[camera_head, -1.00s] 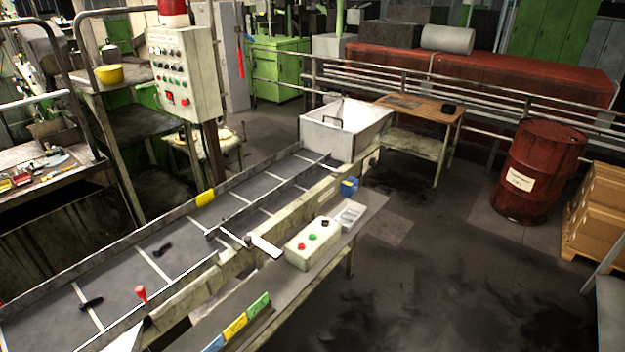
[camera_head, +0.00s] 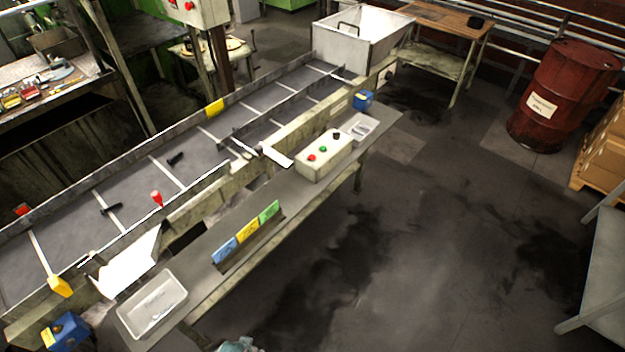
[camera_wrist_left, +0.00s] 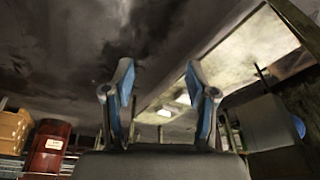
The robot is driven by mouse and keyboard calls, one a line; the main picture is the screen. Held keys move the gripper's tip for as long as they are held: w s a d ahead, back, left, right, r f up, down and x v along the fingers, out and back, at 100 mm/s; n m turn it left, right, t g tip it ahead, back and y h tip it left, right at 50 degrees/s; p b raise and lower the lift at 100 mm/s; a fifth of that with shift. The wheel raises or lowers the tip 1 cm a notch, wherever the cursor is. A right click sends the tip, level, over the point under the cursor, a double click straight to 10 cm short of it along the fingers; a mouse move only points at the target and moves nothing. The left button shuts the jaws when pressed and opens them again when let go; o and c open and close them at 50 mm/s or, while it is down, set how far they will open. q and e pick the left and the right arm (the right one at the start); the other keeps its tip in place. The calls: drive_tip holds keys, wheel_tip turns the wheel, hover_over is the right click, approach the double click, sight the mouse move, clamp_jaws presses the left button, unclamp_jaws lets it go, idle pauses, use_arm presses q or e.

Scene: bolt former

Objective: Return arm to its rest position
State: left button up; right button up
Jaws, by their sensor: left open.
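My left gripper (camera_wrist_left: 160,88) shows in the left wrist view. Its two blue-padded fingers stand well apart with nothing between them. The wrist picture appears turned upside down, with the dark stained floor at the top. A pale bench surface (camera_wrist_left: 245,55) lies beyond and to the right of the fingers, apart from them. In the head view a pale grey-teal shape (camera_head: 237,345) pokes in at the bottom edge; I cannot tell what it is. My right gripper is in neither view.
The conveyor (camera_head: 140,190) carries a few dark bolts. Beside it are a control box (camera_head: 325,157), a grey bin (camera_head: 152,303) and coloured cards (camera_head: 246,236). A red barrel (camera_head: 562,95) and boxes (camera_head: 602,140) stand right. The floor between (camera_head: 430,260) is clear.

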use_arm(q)
drive_tip(key=s+f+g+b, duration=0.1)
drive_tip(key=s+f, duration=0.2)
drive_tip(key=f, duration=0.7)
drive_tip(key=s+f, duration=0.4)
drive_tip(key=f, duration=0.6)
drive_tip(key=s+a+f+g+b, duration=0.1)
drive_tip(key=s+a+f, duration=0.2)
drive_tip(key=s+f, duration=0.9)
drive_tip(key=shift+s+a, duration=0.25)
drive_tip(key=shift+s, duration=0.75)
